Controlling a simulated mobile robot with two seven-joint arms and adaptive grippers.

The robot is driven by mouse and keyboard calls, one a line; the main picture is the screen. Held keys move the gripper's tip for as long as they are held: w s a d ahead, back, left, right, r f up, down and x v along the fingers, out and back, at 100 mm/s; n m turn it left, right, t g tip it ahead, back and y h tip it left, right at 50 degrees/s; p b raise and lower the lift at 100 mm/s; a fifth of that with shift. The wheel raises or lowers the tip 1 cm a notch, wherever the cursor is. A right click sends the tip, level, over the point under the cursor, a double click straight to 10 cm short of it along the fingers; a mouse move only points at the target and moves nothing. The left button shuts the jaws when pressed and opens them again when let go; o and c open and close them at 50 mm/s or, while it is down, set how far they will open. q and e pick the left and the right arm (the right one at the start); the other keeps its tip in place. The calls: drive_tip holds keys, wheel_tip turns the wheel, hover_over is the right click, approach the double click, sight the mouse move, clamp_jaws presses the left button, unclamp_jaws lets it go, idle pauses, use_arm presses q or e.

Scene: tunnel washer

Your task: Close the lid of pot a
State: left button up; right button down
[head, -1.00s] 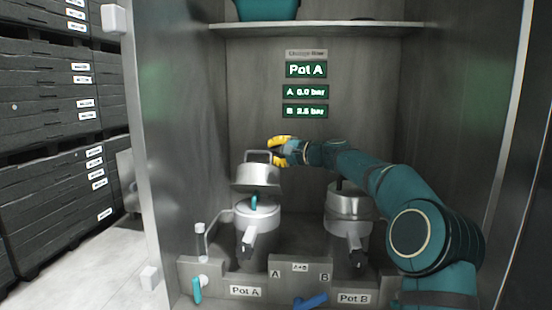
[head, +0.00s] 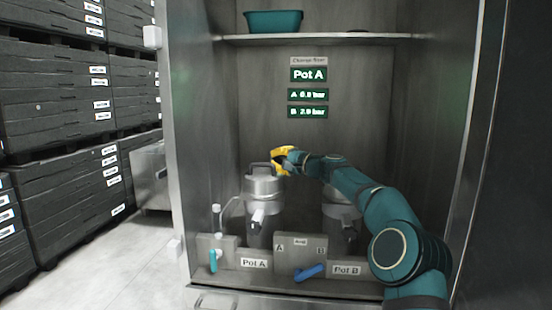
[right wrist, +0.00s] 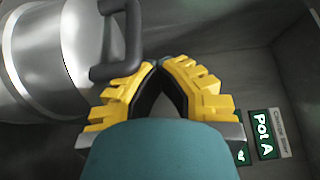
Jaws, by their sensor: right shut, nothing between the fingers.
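Pot A (head: 262,211) is the left of two metal pots in the cabinet. Its silver lid (head: 264,186) sits level on the pot's top, and no gap shows between them. The lid's loop handle (head: 259,168) stands up on top; in the right wrist view the dark handle (right wrist: 121,48) is just left of the fingers. My right gripper (head: 279,158) is at the upper right of the lid, beside the handle. Its yellow fingers (right wrist: 156,65) meet at the tips with nothing between them. Whether they touch the handle is unclear. My left gripper is out of view.
Pot B (head: 342,212) stands to the right, partly behind my right arm. A shelf (head: 330,39) holding a teal tub (head: 273,22) is above.

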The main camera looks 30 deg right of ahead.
drive_tip(key=shift+a+f, duration=0.2)
drive_tip(key=shift+f, duration=0.45)
drive_tip(key=shift+s+d+f, duration=0.25)
drive_tip(key=shift+s+d, duration=0.1)
drive_tip(key=shift+d, duration=0.05)
drive_tip(key=r+v, duration=0.1)
drive_tip(key=v, duration=1)
drive_tip(key=shift+r, duration=0.25)
drive_tip(key=shift+s, duration=0.1)
